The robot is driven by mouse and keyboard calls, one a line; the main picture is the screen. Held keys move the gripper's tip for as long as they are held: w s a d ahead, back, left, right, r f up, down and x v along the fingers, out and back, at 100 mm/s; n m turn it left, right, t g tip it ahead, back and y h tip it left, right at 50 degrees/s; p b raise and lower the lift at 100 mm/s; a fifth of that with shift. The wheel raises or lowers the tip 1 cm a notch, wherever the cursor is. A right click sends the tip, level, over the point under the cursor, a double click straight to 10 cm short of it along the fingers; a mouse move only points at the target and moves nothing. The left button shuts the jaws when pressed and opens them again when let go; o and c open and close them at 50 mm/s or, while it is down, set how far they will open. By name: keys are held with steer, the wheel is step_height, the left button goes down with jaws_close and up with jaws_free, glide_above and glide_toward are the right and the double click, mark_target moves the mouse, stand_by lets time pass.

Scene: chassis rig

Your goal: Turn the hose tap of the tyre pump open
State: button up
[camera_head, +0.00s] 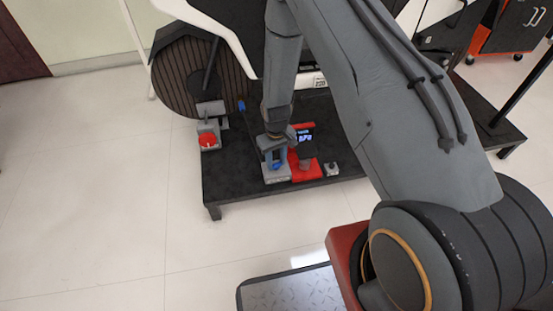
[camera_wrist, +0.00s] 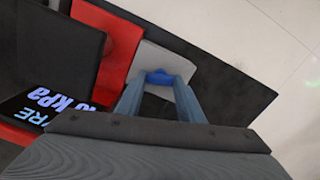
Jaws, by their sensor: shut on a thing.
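A blue tap handle (camera_wrist: 160,77) sits on a grey block (camera_wrist: 150,55) in the wrist view. The same grey block (camera_head: 277,180) stands on the dark platform in the head view. My gripper (camera_wrist: 159,82) reaches down over the block, with one grey-blue finger on each side of the blue handle; it is shut on the handle. The fingers partly cover the handle. In the head view my gripper (camera_head: 276,162) hides most of the block's top. The red tyre pump (camera_head: 307,174) stands just right of the block, with a lit display (camera_wrist: 50,107) showing "kPa".
The dark platform (camera_head: 235,187) carries a grey box with a red round part (camera_head: 208,140) at left and a small grey block with a dark knob (camera_head: 331,169) at right. A large dark wheel (camera_head: 180,75) stands behind. The pale floor in front is mostly clear.

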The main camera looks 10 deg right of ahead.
mark_target(276, 164)
steer(key=shift+m+p, duration=0.6)
steer(key=shift+m, duration=1)
steer(key=o, duration=1.1)
steer(key=shift+c, duration=0.2)
step_height(276, 164, up, 8)
steer(key=shift+f+p, duration=0.1)
steer(key=shift+p, duration=0.8)
